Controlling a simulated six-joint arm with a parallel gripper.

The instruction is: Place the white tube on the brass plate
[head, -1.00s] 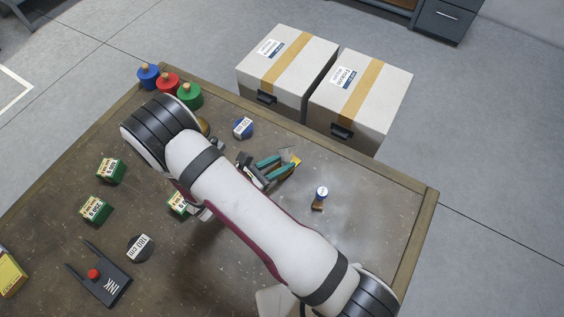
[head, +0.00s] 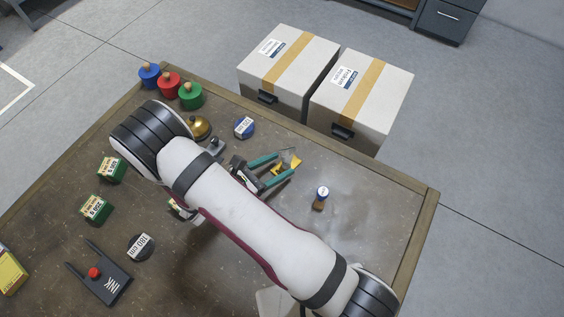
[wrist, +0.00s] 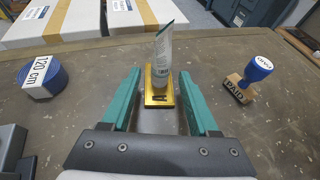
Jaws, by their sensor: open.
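The white tube (wrist: 163,50) stands roughly upright on the brass plate (wrist: 158,95) in the wrist view. Its base rests on the plate's top, and its wide end points up. My gripper also shows in the head view (head: 279,166).
A blue tape roll (head: 244,127) lies beyond my gripper, and a PAID stamp (head: 321,198) stands to its right. A brass bell (head: 198,127) and colored weights (head: 168,84) are at the back left. The table's right part is clear.

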